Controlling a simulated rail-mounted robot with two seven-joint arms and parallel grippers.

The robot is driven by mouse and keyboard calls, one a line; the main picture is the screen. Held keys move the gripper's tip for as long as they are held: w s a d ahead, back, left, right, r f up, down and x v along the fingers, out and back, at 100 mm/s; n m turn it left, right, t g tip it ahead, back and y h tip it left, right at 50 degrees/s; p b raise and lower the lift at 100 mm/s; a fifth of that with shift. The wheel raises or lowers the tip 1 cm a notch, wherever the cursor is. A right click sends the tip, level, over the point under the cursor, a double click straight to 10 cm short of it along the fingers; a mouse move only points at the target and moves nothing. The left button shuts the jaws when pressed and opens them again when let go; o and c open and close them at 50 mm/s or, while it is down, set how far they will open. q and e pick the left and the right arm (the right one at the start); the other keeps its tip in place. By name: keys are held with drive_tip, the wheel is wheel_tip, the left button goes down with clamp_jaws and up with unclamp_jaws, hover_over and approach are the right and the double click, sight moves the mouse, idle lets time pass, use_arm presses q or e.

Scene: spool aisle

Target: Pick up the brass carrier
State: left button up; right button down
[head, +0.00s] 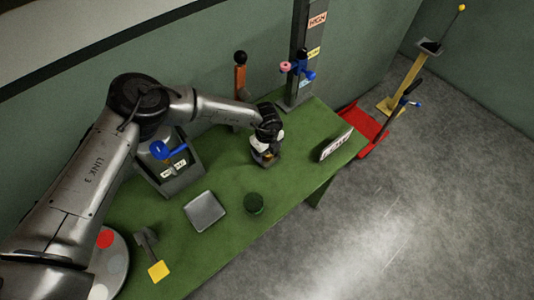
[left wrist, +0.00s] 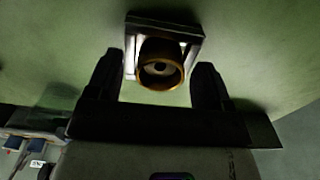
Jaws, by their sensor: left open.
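The brass carrier (left wrist: 161,82) shows in the left wrist view as a short round piece with a brass rim and a hollow centre. Behind it is a dark square block (left wrist: 165,25) with bright edges. My left gripper (left wrist: 158,74) is open, with one dark finger on each side of the brass piece and a gap visible at both sides. In the head view my left gripper (head: 265,148) is low over the green table and hides most of the carrier. My right gripper is not in view.
The green table (head: 228,240) also bears a grey square plate (head: 205,211), a dark green round piece (head: 253,203), a grey box with a blue handle (head: 178,180) and a white sign (head: 336,145). A grey post (head: 304,50) stands behind. A yellow-ended lever (head: 158,271) is near the front.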

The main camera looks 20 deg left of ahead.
use_arm(q)
drive_tip(key=shift+c, duration=0.5)
drive_tip(key=c, duration=0.9)
drive_tip(key=shift+r, duration=0.1)
